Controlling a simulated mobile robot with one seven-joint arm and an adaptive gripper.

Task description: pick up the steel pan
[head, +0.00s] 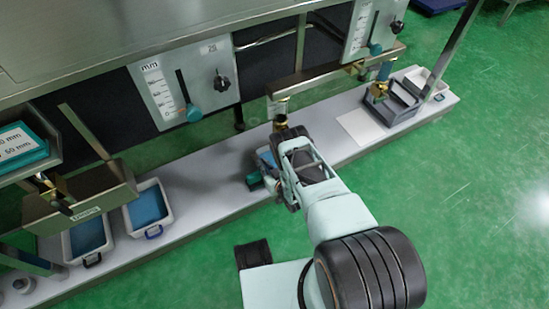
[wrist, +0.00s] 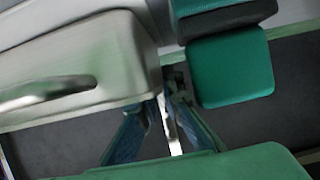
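My gripper (head: 266,176) reaches down over the pale shelf near its middle, at a tray-like thing with a blue inside (head: 265,157). My arm and gripper hide most of that thing, and I cannot tell whether it is the steel pan. The wrist view shows a pale, metal-looking rounded body (wrist: 75,65) with a slot or handle shape at the left. A green pad (wrist: 232,72) is at the upper right and a large green surface (wrist: 190,168) runs along the bottom. Blue surfaces (wrist: 132,132) and a thin pale strip lie between. Contact is unclear.
Two white-rimmed trays with blue insides (head: 145,208) (head: 88,237) stand on the shelf at the left. A grey bin (head: 392,103) stands on its right part, next to a white sheet (head: 361,127). Gauge panels (head: 184,83) and a metal bar (head: 320,72) are above the shelf.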

